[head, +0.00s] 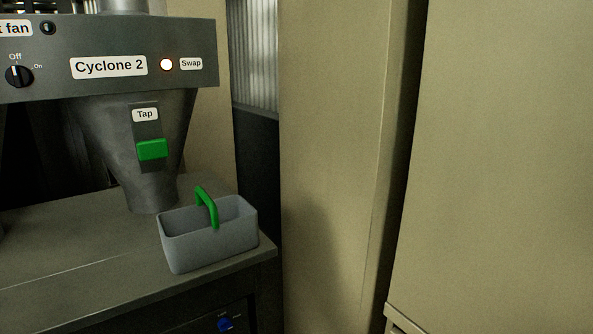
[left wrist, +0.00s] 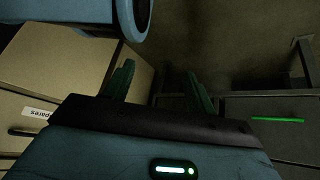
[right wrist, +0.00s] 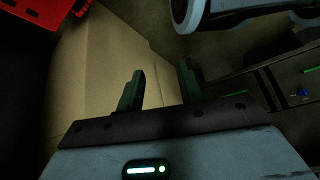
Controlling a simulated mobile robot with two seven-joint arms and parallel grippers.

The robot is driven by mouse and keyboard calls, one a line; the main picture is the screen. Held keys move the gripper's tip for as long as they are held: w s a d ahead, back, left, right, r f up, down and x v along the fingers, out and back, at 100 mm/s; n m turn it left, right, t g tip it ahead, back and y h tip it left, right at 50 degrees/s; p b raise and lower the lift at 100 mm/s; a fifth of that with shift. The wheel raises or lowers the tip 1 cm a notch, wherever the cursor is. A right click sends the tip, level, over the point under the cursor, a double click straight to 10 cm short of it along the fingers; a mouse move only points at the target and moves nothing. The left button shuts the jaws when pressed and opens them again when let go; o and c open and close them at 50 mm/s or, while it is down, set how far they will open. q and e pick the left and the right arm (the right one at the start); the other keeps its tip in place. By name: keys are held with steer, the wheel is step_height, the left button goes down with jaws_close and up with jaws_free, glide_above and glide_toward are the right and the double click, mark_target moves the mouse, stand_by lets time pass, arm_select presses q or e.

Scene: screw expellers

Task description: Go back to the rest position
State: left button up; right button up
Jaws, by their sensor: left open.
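My left gripper (left wrist: 160,85) shows in the left wrist view with its two dark green fingers spread apart and nothing between them. My right gripper (right wrist: 160,90) shows in the right wrist view with its fingers apart and empty. Neither gripper is in the head view. In the head view a grey bin (head: 210,245) with a green handle (head: 207,205) stands on the grey bench, in front of and right of the Cyclone 2 funnel (head: 140,135). Both grippers are clear of it.
The Cyclone 2 panel (head: 110,65) has a lit Swap lamp (head: 166,65). A green tap (head: 152,149) sits on the funnel. Beige cabinets (head: 500,150) fill the right. A drawer unit labelled "spares" (left wrist: 40,113) stands left in the left wrist view. A red crate (right wrist: 45,12) shows in the right wrist view.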

arm_select(q)
steer(key=w+r+t+p, duration=0.1)
steer(key=w+r+p, duration=0.2)
steer(key=r+p, duration=0.4)
steer(key=w+r+t+p, duration=0.1)
steer(key=w+r+p, duration=0.2)
steer(key=r+p, duration=0.4)
step_height(320, 180, up, 2)
steer(key=shift+r, duration=0.25)
arm_select(e)
steer(key=w+r+t, duration=0.1)
steer(key=w+r, duration=0.1)
steer(key=r, duration=0.6)
steer(key=w+r+t, duration=0.1)
steer(key=w+r, duration=0.2)
steer(key=r, duration=0.5)
steer(key=shift+w+r, duration=0.15)
steer(key=shift+w, duration=0.05)
arm_select(q)
steer(key=shift+a, duration=0.1)
arm_select(e)
steer(key=shift+w+d+r, duration=0.1)
steer(key=shift+w+d, duration=0.05)
